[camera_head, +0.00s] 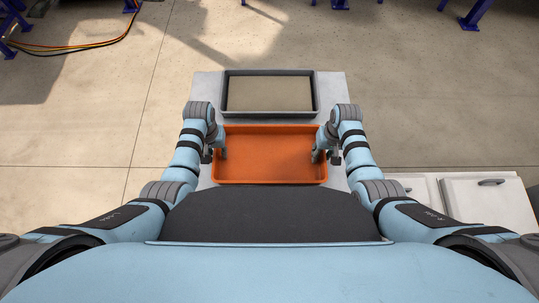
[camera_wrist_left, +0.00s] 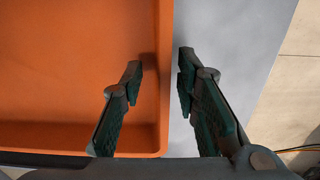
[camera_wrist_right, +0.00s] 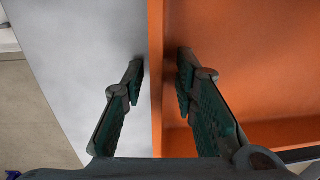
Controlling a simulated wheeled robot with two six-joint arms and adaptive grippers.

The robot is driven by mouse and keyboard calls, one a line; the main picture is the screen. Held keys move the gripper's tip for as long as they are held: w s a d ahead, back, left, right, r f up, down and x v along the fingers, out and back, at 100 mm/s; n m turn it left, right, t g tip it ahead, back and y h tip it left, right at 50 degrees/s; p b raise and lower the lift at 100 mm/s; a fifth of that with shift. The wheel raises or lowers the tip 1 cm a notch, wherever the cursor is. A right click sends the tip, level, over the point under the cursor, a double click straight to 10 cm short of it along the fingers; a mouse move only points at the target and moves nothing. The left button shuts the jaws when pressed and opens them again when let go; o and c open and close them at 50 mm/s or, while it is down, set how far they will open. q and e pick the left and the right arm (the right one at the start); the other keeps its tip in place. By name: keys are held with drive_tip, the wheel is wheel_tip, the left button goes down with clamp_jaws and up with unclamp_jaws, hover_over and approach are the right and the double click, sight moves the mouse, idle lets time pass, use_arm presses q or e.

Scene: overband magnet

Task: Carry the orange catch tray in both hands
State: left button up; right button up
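The orange catch tray (camera_head: 270,158) lies flat on a light grey table top and looks empty. My left gripper (camera_head: 217,152) is at the tray's left wall, with one finger inside the tray and one outside. In the left wrist view its fingers (camera_wrist_left: 160,75) stand apart on either side of the orange wall (camera_wrist_left: 163,110), with gaps showing. My right gripper (camera_head: 323,153) is at the tray's right wall in the same way. In the right wrist view its fingers (camera_wrist_right: 160,75) are apart around the wall (camera_wrist_right: 156,110). Both grippers are open.
A dark grey tray (camera_head: 269,113) with a beige inner floor sits just behind the orange tray on the table (camera_head: 205,88). White drawer cabinets (camera_head: 485,195) stand at the right. Orange and dark cables (camera_head: 85,46) lie on the floor at the far left.

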use_arm(q)
clamp_jaws()
use_arm(e)
clamp_jaws()
